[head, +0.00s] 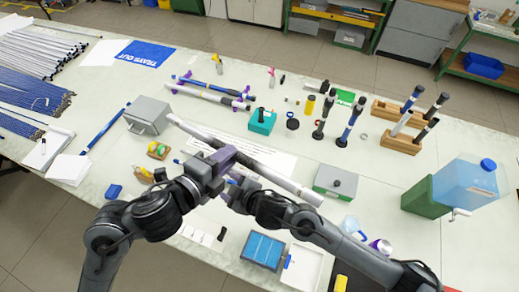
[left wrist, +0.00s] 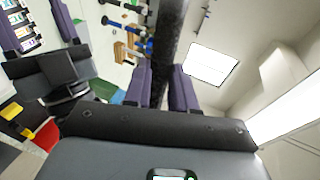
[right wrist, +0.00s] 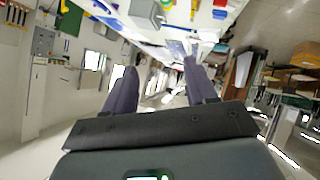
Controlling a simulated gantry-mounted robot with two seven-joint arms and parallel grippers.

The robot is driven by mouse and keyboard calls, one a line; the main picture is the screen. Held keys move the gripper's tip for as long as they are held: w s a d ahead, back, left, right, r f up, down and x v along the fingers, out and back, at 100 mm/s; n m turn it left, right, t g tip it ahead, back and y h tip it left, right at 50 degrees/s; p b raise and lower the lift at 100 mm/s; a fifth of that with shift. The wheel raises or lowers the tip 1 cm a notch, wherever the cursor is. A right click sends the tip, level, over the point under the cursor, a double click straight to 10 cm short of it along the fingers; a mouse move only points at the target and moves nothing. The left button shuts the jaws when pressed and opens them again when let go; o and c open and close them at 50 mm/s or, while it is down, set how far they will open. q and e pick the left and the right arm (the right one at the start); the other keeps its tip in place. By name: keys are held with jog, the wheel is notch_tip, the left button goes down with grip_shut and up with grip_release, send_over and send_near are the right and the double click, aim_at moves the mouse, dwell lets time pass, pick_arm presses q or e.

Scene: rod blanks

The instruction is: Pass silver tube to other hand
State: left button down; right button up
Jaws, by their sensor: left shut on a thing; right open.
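The silver tube (head: 288,183) is a long pale rod with a dark section near its middle. It slants from upper left to lower right above the table in the head view. My left gripper (head: 224,160) is shut on it near the middle. In the left wrist view the tube's dark section (left wrist: 171,50) passes between the left fingers (left wrist: 164,88). My right gripper (head: 232,184) is open, just below the left gripper and the tube in the head view. In the right wrist view its fingers (right wrist: 162,88) are wide apart, with no tube clearly between them.
Purple supports (head: 246,104) hold other rods behind my grippers. A grey box (head: 147,116) stands to the left and a green-based box (head: 336,182) to the right. Wooden blocks (head: 401,143) with upright rods and a blue water container (head: 468,184) stand farther right.

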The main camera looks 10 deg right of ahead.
jog(key=w+n+g+y, duration=0.2)
jog(key=w+n+g, duration=0.2)
jog(key=w+n, duration=0.3)
jog(key=w+d+r+m+g+h, duration=0.1)
jog(key=w+d+r+g+h, duration=0.1)
jog(key=d+r+g+h, duration=0.35)
jog(key=m+g+h, duration=0.3)
jog(key=m+h, duration=0.4)
jog(key=m, duration=0.2)
send_near(268, 171)
jog(key=x, duration=0.4)
jog(key=shift+w+d+f, duration=0.15)
jog(key=shift+f, duration=0.2)
jog(key=shift+s+f+m, duration=0.15)
jog(key=shift+s+m, duration=0.15)
jog(key=shift+x, duration=3.45)
